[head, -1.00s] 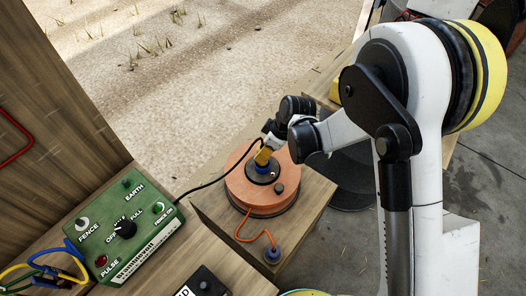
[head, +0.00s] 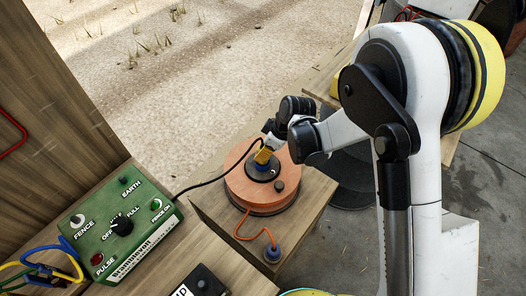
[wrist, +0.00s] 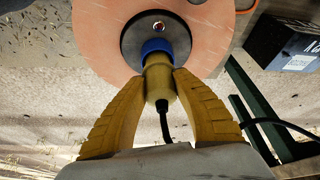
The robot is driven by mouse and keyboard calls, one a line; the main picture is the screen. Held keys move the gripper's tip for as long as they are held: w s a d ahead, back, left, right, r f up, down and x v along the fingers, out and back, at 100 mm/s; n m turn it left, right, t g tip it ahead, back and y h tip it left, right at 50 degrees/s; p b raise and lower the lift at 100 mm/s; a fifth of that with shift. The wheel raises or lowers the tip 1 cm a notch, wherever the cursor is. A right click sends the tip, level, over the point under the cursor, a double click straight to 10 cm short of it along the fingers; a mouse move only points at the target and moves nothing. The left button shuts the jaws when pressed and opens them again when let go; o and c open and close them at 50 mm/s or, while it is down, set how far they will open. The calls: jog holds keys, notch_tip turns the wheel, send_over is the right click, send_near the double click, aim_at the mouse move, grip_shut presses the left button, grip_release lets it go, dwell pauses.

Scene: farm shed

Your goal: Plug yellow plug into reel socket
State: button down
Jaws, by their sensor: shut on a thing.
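The orange reel (head: 250,185) stands on a wooden block in the head view. Its dark round hub also shows in the wrist view (wrist: 128,45). The yellow plug (wrist: 160,85) has a blue front end (wrist: 157,47) that meets the dark hub. The socket itself is hidden behind the blue end, so I cannot tell how deep the plug sits. My gripper (wrist: 160,92) is shut on the yellow plug, with a yellow finger on each side. In the head view my gripper (head: 264,155) is over the hub, and the black cable runs left from the plug.
A green fence controller (head: 120,230) with knobs stands left of the reel. An orange lead runs from the reel to a blue round fitting (head: 272,252) on the wooden block (head: 310,215). A black box (head: 203,284) is at the bottom. Sandy ground lies behind.

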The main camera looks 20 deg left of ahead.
jog(key=shift+f, duration=0.95)
dwell(1.0)
jog(key=c, duration=1)
grip_release()
jog(key=shift+r+p, duration=2.5)
jog(key=shift+r, duration=2.05)
